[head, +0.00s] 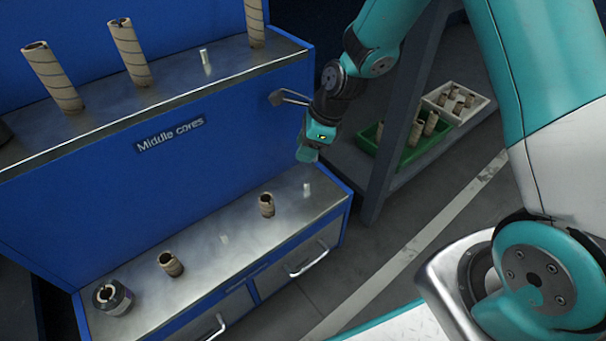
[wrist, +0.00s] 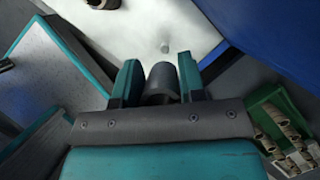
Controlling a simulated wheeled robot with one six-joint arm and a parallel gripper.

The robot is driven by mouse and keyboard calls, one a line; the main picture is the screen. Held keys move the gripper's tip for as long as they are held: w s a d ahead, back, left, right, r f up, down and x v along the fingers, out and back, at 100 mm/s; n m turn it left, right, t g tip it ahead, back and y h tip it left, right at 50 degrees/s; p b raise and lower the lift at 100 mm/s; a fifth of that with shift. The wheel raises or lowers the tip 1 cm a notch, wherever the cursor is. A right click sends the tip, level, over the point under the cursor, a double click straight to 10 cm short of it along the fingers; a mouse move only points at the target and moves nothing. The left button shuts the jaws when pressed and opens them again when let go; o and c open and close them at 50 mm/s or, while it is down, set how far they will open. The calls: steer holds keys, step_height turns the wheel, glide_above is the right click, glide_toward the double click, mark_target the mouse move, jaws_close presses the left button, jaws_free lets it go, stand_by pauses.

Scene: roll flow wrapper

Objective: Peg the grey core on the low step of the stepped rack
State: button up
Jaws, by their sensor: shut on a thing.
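My gripper (wrist: 161,85) is shut on the grey core (wrist: 162,76), a short dark cylinder between the teal fingers in the wrist view. In the head view my gripper (head: 308,152) hangs above the right end of the low step (head: 240,216) of the stepped rack; the core cannot be made out there. A bare pale peg (head: 306,189) stands on that step below my gripper. It also shows in the wrist view (wrist: 165,47), just beyond the core. Another small pale peg (head: 224,239) stands between two brown cores (head: 267,205) (head: 171,264).
The upper step holds tall brown cores (head: 130,52) and a bare peg (head: 206,62). A green crate (head: 400,153) and white tray (head: 462,113) hold cores on a shelf at right.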

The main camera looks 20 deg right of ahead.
steer(key=shift+w+a+f+m+b, duration=0.1)
steer(key=shift+a+f+m+b, duration=0.2)
steer(key=shift+f+m+b, duration=0.45)
steer(key=shift+f, duration=0.2)
step_height(320, 180, down, 5)
steer(key=b, duration=0.6)
steer(key=shift+r, duration=0.1)
steer(key=shift+a+r+p, duration=0.1)
steer(key=shift+r+p, duration=0.05)
steer(key=shift+p, duration=0.45)
steer(key=shift+f, duration=0.9)
steer(key=shift+f, duration=0.2)
steer(key=shift+f, duration=0.2)
stand_by(0.4)
steer(key=shift+f, duration=0.8)
steer(key=shift+f+p, duration=0.15)
steer(key=shift+p, duration=0.15)
stand_by(0.4)
